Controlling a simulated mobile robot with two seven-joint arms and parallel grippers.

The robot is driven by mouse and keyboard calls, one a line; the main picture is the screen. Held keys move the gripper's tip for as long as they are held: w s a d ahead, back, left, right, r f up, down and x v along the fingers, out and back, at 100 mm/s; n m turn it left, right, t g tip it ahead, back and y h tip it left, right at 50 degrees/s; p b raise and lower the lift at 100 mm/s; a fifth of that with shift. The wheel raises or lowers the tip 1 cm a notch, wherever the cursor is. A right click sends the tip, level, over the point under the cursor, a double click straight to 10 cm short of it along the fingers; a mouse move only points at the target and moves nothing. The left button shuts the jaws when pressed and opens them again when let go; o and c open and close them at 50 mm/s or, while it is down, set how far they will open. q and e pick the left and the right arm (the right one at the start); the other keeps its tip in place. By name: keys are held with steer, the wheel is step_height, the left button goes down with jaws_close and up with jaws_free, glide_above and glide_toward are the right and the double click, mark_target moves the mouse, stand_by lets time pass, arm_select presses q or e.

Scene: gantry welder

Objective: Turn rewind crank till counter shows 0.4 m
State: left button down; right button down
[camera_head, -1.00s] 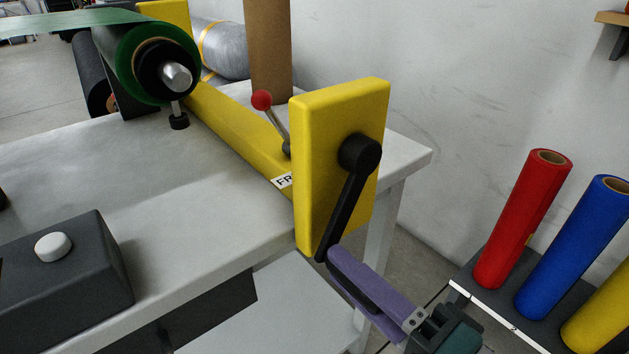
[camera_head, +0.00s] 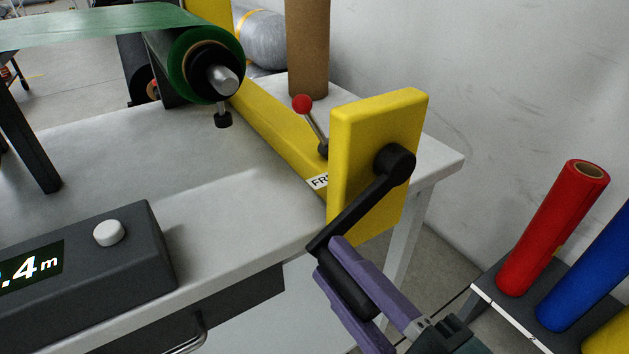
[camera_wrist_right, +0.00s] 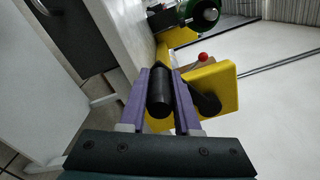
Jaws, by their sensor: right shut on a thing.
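The black rewind crank (camera_head: 362,205) is mounted on a yellow end plate (camera_head: 372,130) at the table's right end. Its arm slants down and to the left from the hub. My right gripper (camera_head: 350,288), with purple fingers, is shut on the black crank handle (camera_head: 347,283). The handle also shows between the fingers in the right wrist view (camera_wrist_right: 159,95). The counter (camera_head: 30,268) on a dark box shows ".4 m"; its leading digit is cut off at the left edge. My left gripper is not in view.
A red-knobbed lever (camera_head: 303,105) stands behind the yellow plate. A green roll (camera_head: 195,65) with green sheet is at the back left. A white button (camera_head: 108,232) sits on the counter box. Red (camera_head: 550,230) and blue (camera_head: 595,270) rolls stand in a rack at right.

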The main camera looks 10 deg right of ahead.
steer(key=shift+a+r, duration=0.1)
steer(key=shift+r, duration=0.1)
steer(key=c, duration=0.6)
jaws_free()
steer(key=shift+f, duration=0.1)
steer(key=v, duration=1)
